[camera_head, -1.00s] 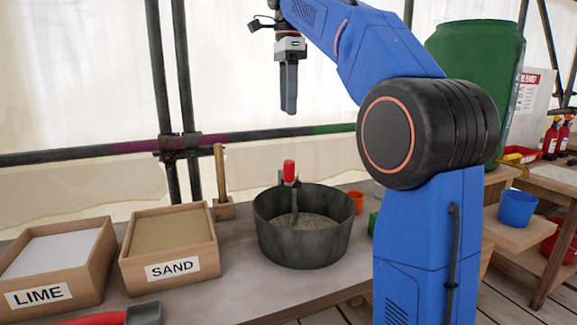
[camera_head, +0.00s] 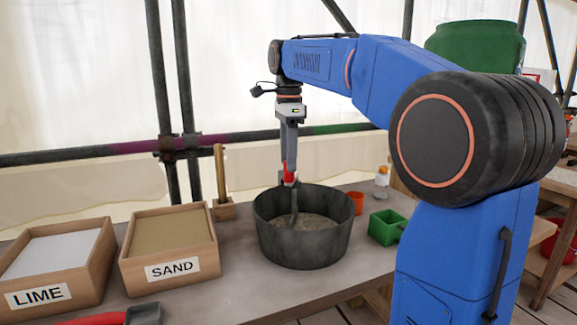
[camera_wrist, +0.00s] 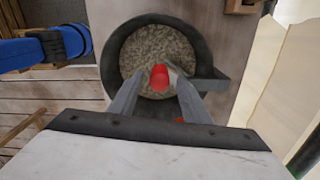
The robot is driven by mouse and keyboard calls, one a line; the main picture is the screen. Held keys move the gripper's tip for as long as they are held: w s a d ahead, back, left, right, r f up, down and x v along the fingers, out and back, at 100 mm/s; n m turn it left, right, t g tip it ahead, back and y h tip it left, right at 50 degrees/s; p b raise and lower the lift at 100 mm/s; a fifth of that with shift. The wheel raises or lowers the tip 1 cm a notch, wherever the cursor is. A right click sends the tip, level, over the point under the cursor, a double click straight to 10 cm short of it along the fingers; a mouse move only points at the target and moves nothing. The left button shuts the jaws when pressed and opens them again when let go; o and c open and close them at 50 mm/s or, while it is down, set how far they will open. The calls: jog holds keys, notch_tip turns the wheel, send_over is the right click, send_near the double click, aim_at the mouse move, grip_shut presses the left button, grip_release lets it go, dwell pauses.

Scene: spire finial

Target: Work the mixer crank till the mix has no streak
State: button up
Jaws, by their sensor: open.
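The mixer is a dark round tub (camera_head: 303,243) on the bench, with a grey-brown speckled mix (camera_wrist: 150,50) inside. A crank with a red handle (camera_head: 289,172) rises at the tub's back-left side. In the wrist view the red handle (camera_wrist: 159,77) shows between the fingertips. My gripper (camera_head: 289,165) points down over the crank and is open, its fingers on either side of the handle's top. Whether a finger touches the handle I cannot tell. No clear streak shows in the visible mix; part is hidden by the fingers and handle.
A sand box (camera_head: 168,243) and a lime box (camera_head: 58,262) stand left of the tub. A wooden-handled tool (camera_head: 221,185) stands behind. An orange cup (camera_head: 356,202), a green container (camera_head: 386,227) and a small bottle (camera_head: 382,182) are to the right.

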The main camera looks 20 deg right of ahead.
jog(key=shift+f, duration=1.3)
grip_shut()
jog(key=shift+s+d, duration=0.1)
jog(key=d+n, duration=0.9)
jog(key=n, duration=0.7)
jog(key=shift+w+d, duration=0.25)
jog(key=shift+w, duration=0.1)
